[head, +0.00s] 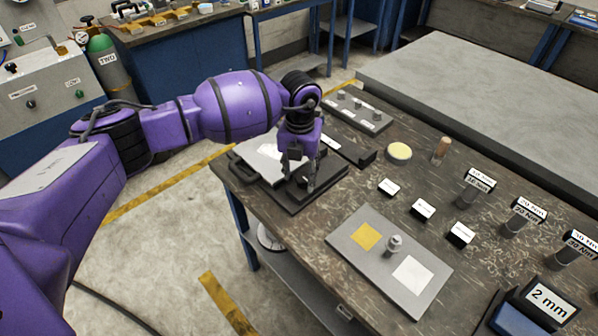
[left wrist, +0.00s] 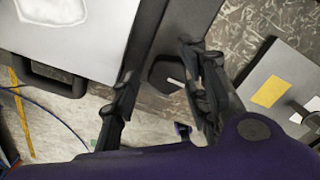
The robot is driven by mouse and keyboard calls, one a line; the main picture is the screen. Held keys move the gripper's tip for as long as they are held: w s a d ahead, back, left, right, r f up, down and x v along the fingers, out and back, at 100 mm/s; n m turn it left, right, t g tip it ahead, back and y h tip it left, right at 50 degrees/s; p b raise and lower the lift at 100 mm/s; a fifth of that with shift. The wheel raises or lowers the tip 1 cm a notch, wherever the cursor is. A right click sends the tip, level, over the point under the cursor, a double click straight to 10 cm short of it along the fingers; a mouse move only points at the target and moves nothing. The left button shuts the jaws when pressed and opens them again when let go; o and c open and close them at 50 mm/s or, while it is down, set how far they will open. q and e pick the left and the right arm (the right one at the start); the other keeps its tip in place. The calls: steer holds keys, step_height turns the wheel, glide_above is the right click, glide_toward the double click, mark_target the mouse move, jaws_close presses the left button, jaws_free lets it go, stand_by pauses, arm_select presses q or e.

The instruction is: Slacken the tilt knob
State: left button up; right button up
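In the left wrist view the fingers of the left gripper (left wrist: 165,95) stand apart on both sides of the knob, with gaps visible. In the head view the fingers partly hide the knob. My right gripper is not in view.
A grey plate with yellow and white squares (head: 350,222) and a small metal post (head: 394,244) lies in front. Labelled blocks, torque-marked tools (head: 478,185), a yellow-topped disc (head: 399,152) and a grey knob strip (head: 357,112) stand on the table. A "2 mm" block (head: 545,303) is at lower right.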

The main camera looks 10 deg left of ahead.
mark_target(300, 176)
arm_select(q)
step_height(300, 176, up, 12)
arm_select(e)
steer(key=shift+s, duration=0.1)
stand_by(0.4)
